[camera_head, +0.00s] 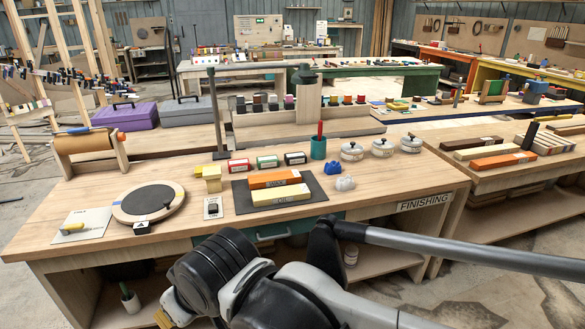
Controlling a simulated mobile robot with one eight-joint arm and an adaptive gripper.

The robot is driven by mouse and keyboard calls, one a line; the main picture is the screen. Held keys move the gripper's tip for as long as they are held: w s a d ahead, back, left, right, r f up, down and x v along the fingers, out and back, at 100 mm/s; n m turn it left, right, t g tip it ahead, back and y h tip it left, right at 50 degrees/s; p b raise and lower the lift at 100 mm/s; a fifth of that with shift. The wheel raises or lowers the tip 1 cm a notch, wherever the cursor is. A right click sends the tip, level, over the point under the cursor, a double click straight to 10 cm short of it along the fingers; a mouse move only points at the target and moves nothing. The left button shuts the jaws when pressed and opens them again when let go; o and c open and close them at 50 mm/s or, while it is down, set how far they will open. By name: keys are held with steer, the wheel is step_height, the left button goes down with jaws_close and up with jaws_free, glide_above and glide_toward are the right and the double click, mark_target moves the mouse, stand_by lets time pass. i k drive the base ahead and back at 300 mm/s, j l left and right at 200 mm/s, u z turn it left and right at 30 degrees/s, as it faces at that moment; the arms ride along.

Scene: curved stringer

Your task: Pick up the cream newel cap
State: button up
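No piece is clearly recognisable as a newel cap at this size. The closest match is a small pale-yellow, cream-toned block with a stepped shape (212,179), standing upright on the wooden bench left of the dark mat.
The dark mat (238,198) holds orange and yellow blocks. Left are a round disc (149,203) and a trowel board (82,224). Behind stand small boxes, a green cup (318,148) and white lidded pots (352,152). The bench's front right is mostly clear.

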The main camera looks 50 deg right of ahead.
mark_target(212, 174)
steer(key=z, duration=0.95)
steer(key=i+j+z, duration=0.15)
steer(key=j, duration=0.6)
steer(key=i+j+z, duration=0.15)
steer(key=j, duration=0.6)
steer(key=j+z, duration=0.1)
steer(key=j, duration=0.65)
steer(key=i, duration=0.05)
